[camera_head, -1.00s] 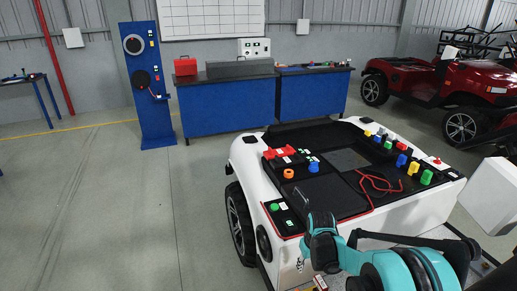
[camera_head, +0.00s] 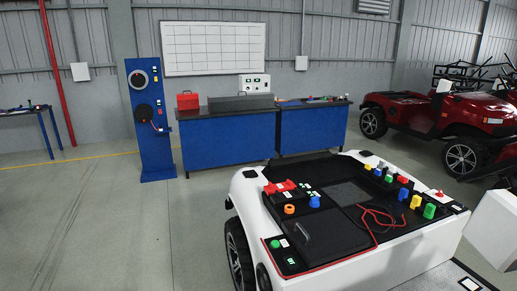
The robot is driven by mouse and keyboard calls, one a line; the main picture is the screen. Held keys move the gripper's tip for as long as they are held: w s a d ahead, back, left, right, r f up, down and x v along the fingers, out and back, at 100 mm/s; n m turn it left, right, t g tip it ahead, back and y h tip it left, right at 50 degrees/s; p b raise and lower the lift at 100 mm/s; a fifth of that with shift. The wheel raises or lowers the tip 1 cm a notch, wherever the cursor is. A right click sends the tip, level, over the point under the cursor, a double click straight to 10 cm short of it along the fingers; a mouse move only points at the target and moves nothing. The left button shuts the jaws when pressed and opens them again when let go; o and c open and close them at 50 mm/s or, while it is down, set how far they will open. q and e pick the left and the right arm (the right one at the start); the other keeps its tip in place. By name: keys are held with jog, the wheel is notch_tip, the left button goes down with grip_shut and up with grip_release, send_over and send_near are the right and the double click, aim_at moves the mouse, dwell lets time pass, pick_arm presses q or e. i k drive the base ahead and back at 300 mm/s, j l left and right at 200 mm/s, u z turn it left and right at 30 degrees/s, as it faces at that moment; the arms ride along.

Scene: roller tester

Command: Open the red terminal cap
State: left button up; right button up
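A red block-like piece (camera_head: 280,187), which may be the red terminal cap, lies on the black top of the white vehicle (camera_head: 415,250), near its left edge. It looks closed, but it is too small to be sure. An orange round cap (camera_head: 289,209) and a blue cap (camera_head: 315,201) sit just in front of it. Another small red cap (camera_head: 403,180) stands in the row of coloured caps at the right. Neither of my grippers is in view.
A red wire (camera_head: 378,217) lies loose on the vehicle top. A white block (camera_head: 495,228) stands at the right edge. Blue workbenches (camera_head: 228,140) and a blue post (camera_head: 150,120) stand behind. A red vehicle (camera_head: 430,120) is at the back right. The floor at left is clear.

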aim_at(270, 188)
jog(key=i+j, duration=0.15)
jog(key=i, duration=0.45)
jog(key=i+j, duration=0.15)
jog(key=i, duration=0.45)
jog(key=i+z, duration=0.2)
jog(key=z, duration=0.15)
jog(key=i+j+z, duration=0.2)
jog(key=z, duration=0.2)
jog(key=i+j+z, duration=0.15)
jog(key=z, duration=0.2)
